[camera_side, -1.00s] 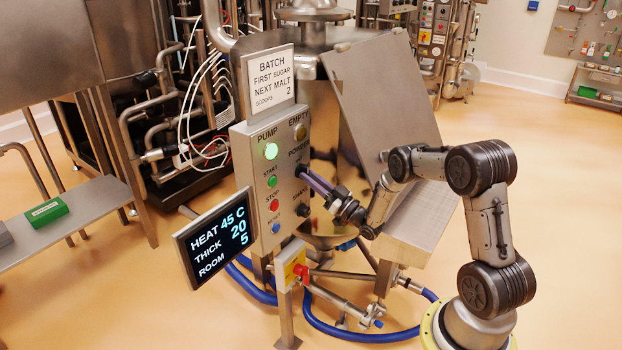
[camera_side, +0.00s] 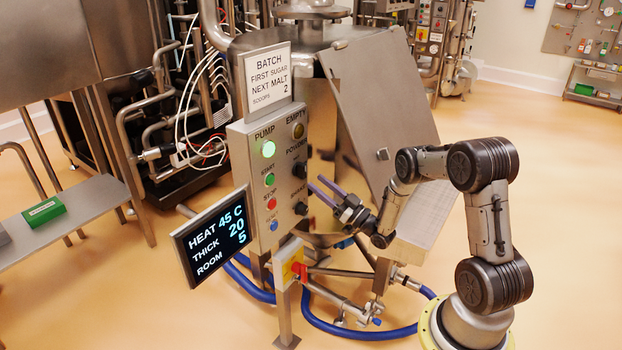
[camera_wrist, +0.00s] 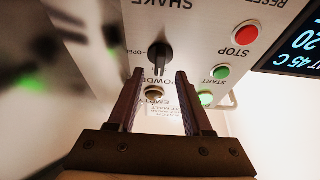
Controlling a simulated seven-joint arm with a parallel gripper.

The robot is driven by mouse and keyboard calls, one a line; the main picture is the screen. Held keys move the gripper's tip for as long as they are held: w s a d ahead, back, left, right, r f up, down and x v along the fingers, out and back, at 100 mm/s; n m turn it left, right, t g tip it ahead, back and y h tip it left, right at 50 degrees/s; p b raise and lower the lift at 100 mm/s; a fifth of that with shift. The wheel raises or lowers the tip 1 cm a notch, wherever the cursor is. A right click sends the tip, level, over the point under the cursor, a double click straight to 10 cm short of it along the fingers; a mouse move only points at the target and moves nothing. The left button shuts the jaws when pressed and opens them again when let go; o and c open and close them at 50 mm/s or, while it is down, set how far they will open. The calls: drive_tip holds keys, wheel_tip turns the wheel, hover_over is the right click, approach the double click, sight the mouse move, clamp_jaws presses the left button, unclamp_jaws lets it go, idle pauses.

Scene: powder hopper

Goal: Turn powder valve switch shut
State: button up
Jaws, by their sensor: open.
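The powder valve switch (camera_side: 299,169) is a black knob on the steel control panel, beside the POWDER label. In the wrist view the same switch (camera_wrist: 160,57) appears upside down between and just beyond my fingertips, with an OPEN mark to its left. Its ridge looks roughly upright in that picture; the exact setting is hard to read. My gripper (camera_side: 316,182) is open and empty, in front of the panel and slightly below the switch, apart from it. In the wrist view the two dark fingers of my gripper (camera_wrist: 160,74) stand spread apart.
The shake knob (camera_side: 301,208) sits below the powder switch. Start (camera_side: 270,180) and stop (camera_side: 272,203) buttons are on the panel's left; the green pump lamp (camera_side: 269,149) is lit. A display (camera_side: 213,236) stands left. A tilted steel plate (camera_side: 375,100) rises behind my gripper.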

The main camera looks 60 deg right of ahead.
drive_tip(key=v, duration=0.9)
drive_tip(key=shift+s, duration=0.1)
